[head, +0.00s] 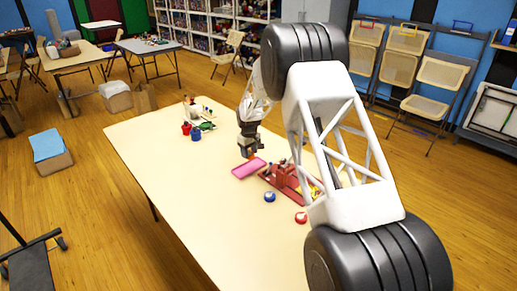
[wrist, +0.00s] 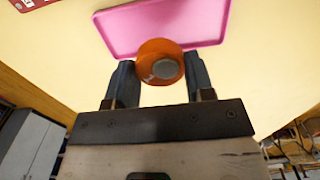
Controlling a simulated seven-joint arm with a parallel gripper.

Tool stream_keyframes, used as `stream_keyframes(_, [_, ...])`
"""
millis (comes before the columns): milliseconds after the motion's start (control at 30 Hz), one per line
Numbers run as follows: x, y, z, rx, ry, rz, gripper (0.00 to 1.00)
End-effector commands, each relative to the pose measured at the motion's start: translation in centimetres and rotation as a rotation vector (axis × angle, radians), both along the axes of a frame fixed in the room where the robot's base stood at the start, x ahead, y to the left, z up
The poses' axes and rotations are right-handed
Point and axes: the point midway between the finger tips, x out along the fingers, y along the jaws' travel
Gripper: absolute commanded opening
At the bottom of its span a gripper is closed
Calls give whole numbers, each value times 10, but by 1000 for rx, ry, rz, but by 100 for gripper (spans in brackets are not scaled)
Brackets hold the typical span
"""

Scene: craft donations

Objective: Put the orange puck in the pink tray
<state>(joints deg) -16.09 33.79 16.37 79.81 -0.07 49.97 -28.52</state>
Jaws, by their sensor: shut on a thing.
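The orange puck (wrist: 160,58) is between the two fingers of my gripper (wrist: 159,82) in the wrist view, and the fingers are shut on it. It has a grey round spot on its face. In the head view my gripper (head: 248,147) points down over the table, with a bit of orange at its tips. The pink tray (wrist: 120,37) lies flat on the table just beyond the puck in the wrist view. The puck overlaps the tray's near edge in that view. In the head view the pink tray (head: 247,169) is just below my gripper, and looks empty.
A red rack (head: 285,180) with several items stands right of the tray on the cream table (head: 190,200). Red and blue cups (head: 196,135) stand at the far end. The table's left side is clear.

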Motion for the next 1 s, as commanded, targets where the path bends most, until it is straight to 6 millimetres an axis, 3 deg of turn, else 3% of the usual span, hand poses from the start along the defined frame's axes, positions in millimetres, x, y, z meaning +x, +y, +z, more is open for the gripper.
stream_keyframes(533, [-1, 2, -3, -1, 1, 7, 31])
stream_keyframes(1000, [-1, 2, -28, -1, 1, 6, 31])
